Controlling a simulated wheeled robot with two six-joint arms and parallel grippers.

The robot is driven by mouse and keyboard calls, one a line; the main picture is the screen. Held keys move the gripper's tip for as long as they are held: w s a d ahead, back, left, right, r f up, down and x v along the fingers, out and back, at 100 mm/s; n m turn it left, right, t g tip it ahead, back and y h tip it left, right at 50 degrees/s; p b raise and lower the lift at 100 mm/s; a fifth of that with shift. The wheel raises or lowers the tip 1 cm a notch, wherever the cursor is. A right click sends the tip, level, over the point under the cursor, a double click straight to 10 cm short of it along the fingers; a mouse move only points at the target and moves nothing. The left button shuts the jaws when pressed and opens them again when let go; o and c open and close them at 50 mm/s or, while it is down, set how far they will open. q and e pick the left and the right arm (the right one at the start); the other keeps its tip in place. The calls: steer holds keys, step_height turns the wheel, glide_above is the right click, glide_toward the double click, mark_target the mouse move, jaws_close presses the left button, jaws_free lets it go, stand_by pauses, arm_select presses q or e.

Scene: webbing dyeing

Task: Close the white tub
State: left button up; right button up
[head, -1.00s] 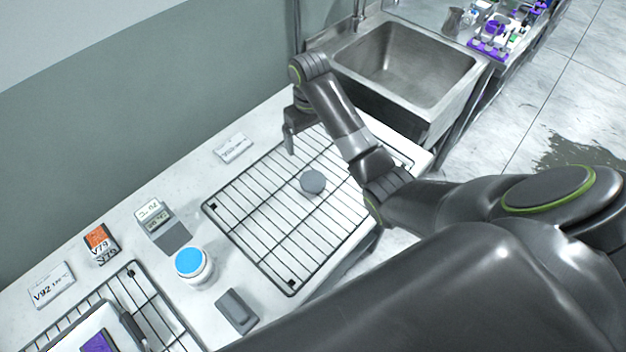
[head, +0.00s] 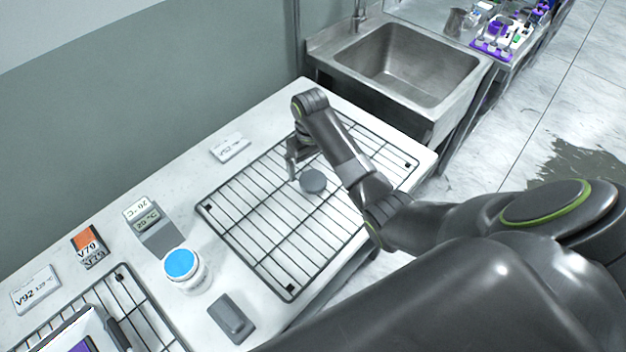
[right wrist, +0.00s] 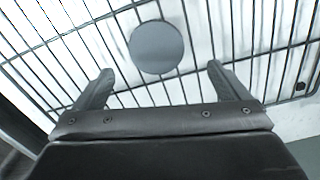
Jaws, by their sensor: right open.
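The white tub (head: 190,283) stands on the counter left of a wire rack, its round top face bright blue. A flat grey disc (head: 313,182), which looks like a lid, lies on the wire rack (head: 288,288). My right gripper (head: 293,172) is open and empty, just left of the disc in the head view. In the right wrist view the disc (right wrist: 157,47) is centred just beyond the open fingertips (right wrist: 158,75), and no contact shows. My left gripper is not in view.
A grey block (head: 231,317) lies beside the tub. A small display device (head: 148,222) and label cards (head: 88,246) stand along the back. A second rack (head: 150,318) is at lower left. A steel sink (head: 415,65) is beyond the counter's far end.

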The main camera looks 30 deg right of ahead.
mark_target(313, 180)
steer(key=shift+f, duration=0.25)
steer(key=shift+f, duration=0.1)
steer(key=shift+s+d+f+p, duration=0.1)
steer(key=shift+f+p, duration=0.2)
steer(key=shift+f, duration=0.05)
step_height(313, 180, down, 3)
steer(key=shift+s+d+f+p, duration=0.15)
steer(key=shift+p, duration=0.35)
steer(key=shift+f, duration=0.55)
